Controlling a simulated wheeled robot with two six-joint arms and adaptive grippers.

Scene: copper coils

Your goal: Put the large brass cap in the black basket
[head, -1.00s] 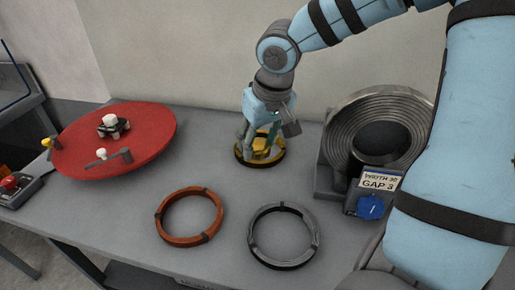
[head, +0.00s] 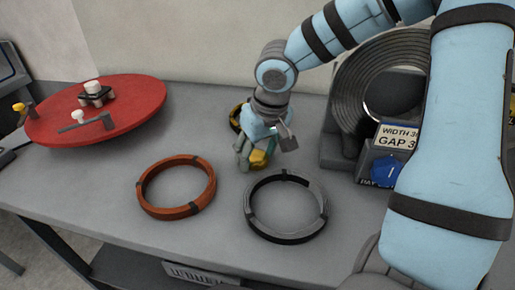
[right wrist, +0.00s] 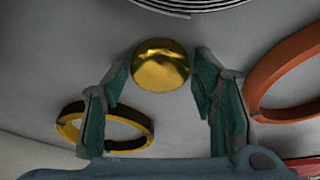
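The brass cap (head: 260,158) is a shiny gold round piece at the fingertips of my right gripper (head: 256,150), in the middle of the head view. The right wrist view shows the cap (right wrist: 160,65) between the tips of the two fingers (right wrist: 160,80). Part of the cap is hidden by the fingers in the head view. The black basket is not in view. My left gripper is not in view.
The gold-and-black ring (head: 235,117) lies behind my gripper. An orange coil (head: 145,194) and a grey coil (head: 254,218) lie in front. A red turntable (head: 130,118) stands left; a large grey coil (head: 345,90) and a width/gap display box (head: 398,137) stand right.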

